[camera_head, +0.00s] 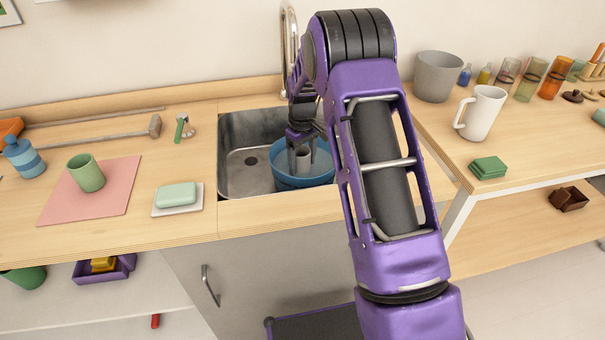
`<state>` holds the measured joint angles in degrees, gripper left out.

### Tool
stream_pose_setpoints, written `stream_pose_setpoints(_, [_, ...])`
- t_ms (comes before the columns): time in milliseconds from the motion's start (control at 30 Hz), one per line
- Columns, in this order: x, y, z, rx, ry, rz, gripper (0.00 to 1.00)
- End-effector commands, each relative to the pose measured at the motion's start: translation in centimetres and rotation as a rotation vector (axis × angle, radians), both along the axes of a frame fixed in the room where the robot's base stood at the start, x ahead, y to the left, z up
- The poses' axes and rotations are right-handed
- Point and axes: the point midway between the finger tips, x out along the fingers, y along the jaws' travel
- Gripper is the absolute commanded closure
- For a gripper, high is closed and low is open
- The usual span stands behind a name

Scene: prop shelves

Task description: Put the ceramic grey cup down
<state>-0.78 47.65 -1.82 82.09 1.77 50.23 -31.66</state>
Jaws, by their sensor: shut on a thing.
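The grey cup (302,161) is small in view, inside a round blue basin (287,178). My gripper (303,146) points down over the basin and is shut on the cup. The basin sits in the metal sink (232,148) in the counter. I cannot tell whether the cup touches the basin's bottom. My purple arm hides the right side of the sink, and the fingertips show only in part.
A faucet (290,40) rises behind the sink. Left are a green cup (86,172) on a pink mat (105,205) and a soap bar (176,195). Right are a grey bucket (438,76), a white mug (482,112) and green coasters (488,168).

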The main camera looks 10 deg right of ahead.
Motion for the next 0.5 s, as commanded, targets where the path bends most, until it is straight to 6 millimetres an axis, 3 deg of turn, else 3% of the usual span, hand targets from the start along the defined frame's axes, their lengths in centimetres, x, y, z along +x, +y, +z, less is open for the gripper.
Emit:
stream_pose_setpoints(267, [-0.1, 0.0, -3.5, 0.001, 0.003, -0.001, 0.87])
stream_pose_setpoints(500, [0.0, 0.0, -3.7, 0.0, 0.0, -0.001, 0.87])
